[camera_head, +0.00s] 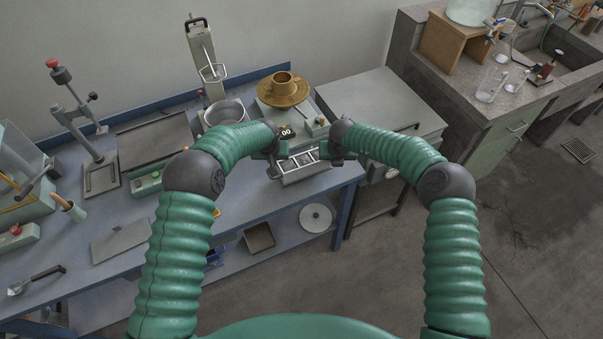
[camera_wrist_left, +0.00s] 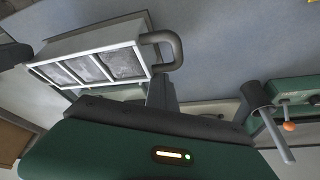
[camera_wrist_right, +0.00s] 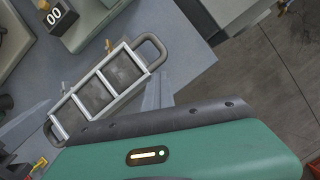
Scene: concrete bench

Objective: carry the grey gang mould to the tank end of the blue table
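The grey gang mould (camera_head: 304,161) is at the right end of the blue table (camera_head: 225,190), with its light-rimmed compartments facing up. My left gripper (camera_head: 275,151) is at its left end and my right gripper (camera_head: 335,151) at its right end. In the left wrist view the mould (camera_wrist_left: 98,65) has a bent grey handle (camera_wrist_left: 176,48) close to my finger. In the right wrist view the mould (camera_wrist_right: 108,85) also has a looped handle (camera_wrist_right: 155,44) beside my finger. Whether either gripper is closed around a handle is unclear, as is contact between mould and table.

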